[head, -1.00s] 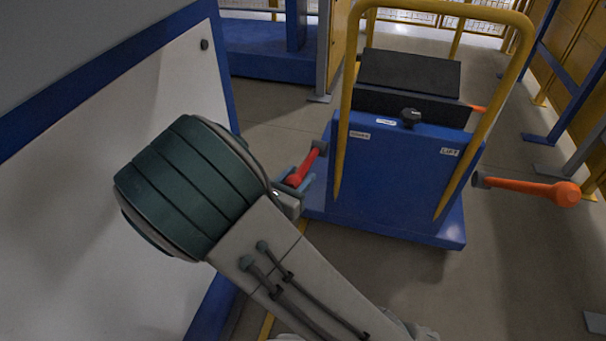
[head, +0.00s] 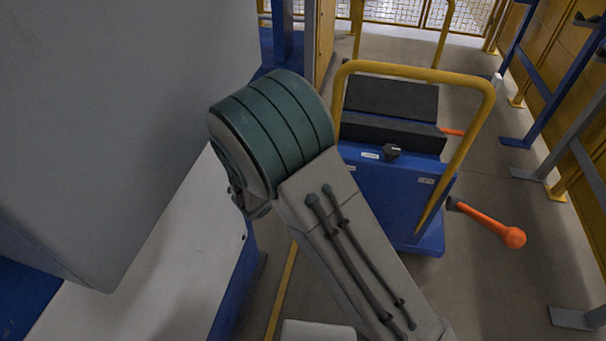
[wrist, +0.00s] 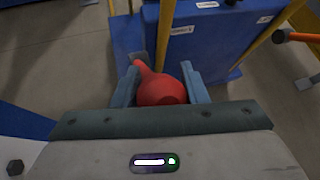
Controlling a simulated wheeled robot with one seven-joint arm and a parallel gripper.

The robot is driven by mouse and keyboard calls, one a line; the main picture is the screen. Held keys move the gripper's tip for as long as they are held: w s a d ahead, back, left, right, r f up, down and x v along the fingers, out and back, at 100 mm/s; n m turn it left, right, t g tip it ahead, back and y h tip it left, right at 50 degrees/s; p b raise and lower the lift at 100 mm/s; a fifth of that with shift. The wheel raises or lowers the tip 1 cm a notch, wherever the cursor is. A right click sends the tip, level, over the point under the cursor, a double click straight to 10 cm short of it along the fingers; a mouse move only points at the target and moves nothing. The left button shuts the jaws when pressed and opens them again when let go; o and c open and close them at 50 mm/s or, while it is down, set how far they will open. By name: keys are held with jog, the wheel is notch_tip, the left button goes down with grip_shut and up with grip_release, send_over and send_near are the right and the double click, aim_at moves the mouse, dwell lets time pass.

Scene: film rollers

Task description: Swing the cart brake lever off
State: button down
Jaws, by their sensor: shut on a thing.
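The red lever with its round knob (wrist: 160,92) shows in the wrist view, on the left side of the blue cart (wrist: 212,42). My gripper (wrist: 158,80) is shut on the knob, with one blue-grey finger on each side. The lever's shaft runs up and left to a dark pivot. In the head view the cart (head: 378,185) stands at the centre right, and my arm hides the red lever and the gripper. An orange lever (head: 490,222) sticks out from the cart's right side; it also shows in the wrist view (wrist: 302,37).
A large grey and white machine body (head: 120,130) fills the left. Blue rack legs (head: 530,90) stand at the right. Floor (head: 510,280) is clear at the front right.

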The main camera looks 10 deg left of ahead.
jog(key=w+r+p, duration=0.1)
jog(key=w+r+g+p, duration=0.1)
jog(key=shift+w+d+g+p, duration=0.2)
jog(key=shift+d+g+p, duration=0.1)
jog(key=shift+d+p, duration=0.1)
jog(key=shift+w+r+p, duration=0.3)
jog(key=shift+w+p, duration=0.1)
jog(key=shift+w, duration=0.3)
jog(key=shift+w+r+p, duration=0.3)
jog(key=shift+w+p, duration=0.1)
jog(key=shift+w, duration=0.25)
jog(key=c, duration=0.9)
grip_release()
jog(key=shift+a+r, duration=0.1)
jog(key=shift+r, duration=0.2)
jog(key=s+d+r, duration=0.1)
jog(key=d+r, duration=0.9)
jog(key=d, duration=0.1)
jog(key=shift+s+d+r+p, duration=0.2)
jog(key=shift+s+d+p, duration=0.1)
jog(key=shift+s+d, duration=0.1)
